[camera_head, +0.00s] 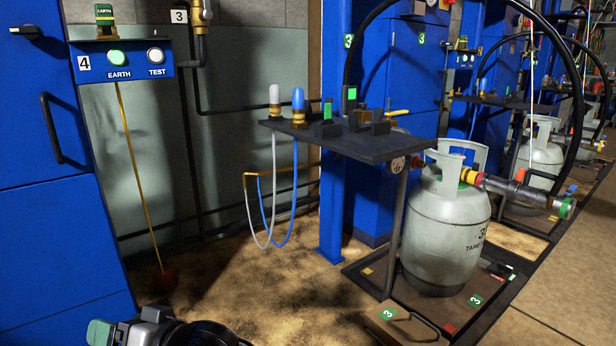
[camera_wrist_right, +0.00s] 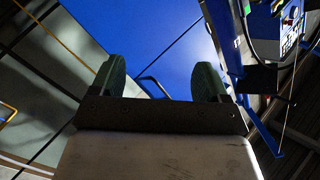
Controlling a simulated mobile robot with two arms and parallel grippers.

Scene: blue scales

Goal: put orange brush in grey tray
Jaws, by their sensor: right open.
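No clear orange brush stands out in either view. A long yellow-orange stick or line (camera_head: 140,185) slants down from the EARTH/TEST box to a dark reddish end (camera_head: 161,282) near the floor; I cannot tell if it is a brush. A small yellow-orange handle-like piece (camera_head: 397,113) shows at the back of the dark grey shelf (camera_head: 350,146), which may be the tray. My right gripper (camera_head: 127,323) is low at the bottom left in the head view. In the right wrist view its green fingertips (camera_wrist_right: 158,80) are apart and empty. My left gripper is not in view.
A grey gas cylinder (camera_head: 447,235) stands on a scale base right of the blue post (camera_head: 333,200). White and blue hoses (camera_head: 270,225) hang from the shelf. Blue cabinets (camera_head: 60,200) stand at the left. The floor (camera_head: 240,280) between is free.

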